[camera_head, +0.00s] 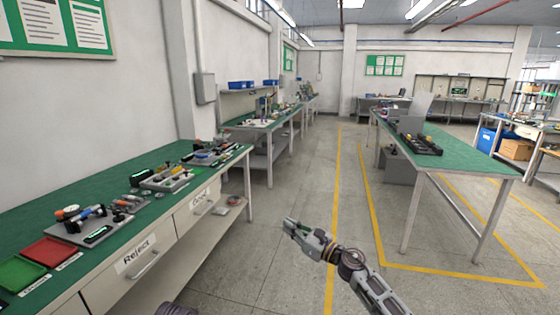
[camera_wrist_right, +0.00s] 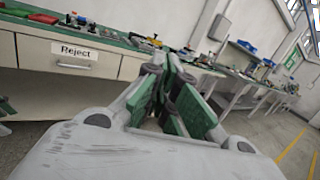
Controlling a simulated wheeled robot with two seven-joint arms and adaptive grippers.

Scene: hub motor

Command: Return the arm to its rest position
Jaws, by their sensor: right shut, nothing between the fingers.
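My right gripper (camera_head: 291,225) is in the head view at the lower middle, held in the air over the floor. It is to the right of the green-topped workbench (camera_head: 160,215) and apart from it. In the right wrist view the fingers of my right gripper (camera_wrist_right: 168,75) are closed together with nothing between them. My right arm (camera_head: 352,265) comes in from the bottom right. My left gripper does not show in the head view.
The workbench has a Reject drawer (camera_head: 142,258), a red tray (camera_head: 50,252) and a green tray (camera_head: 18,276). Another green-topped table (camera_head: 480,166) stands at the right. The grey floor (camera_head: 300,185) between them is clear, with yellow lines.

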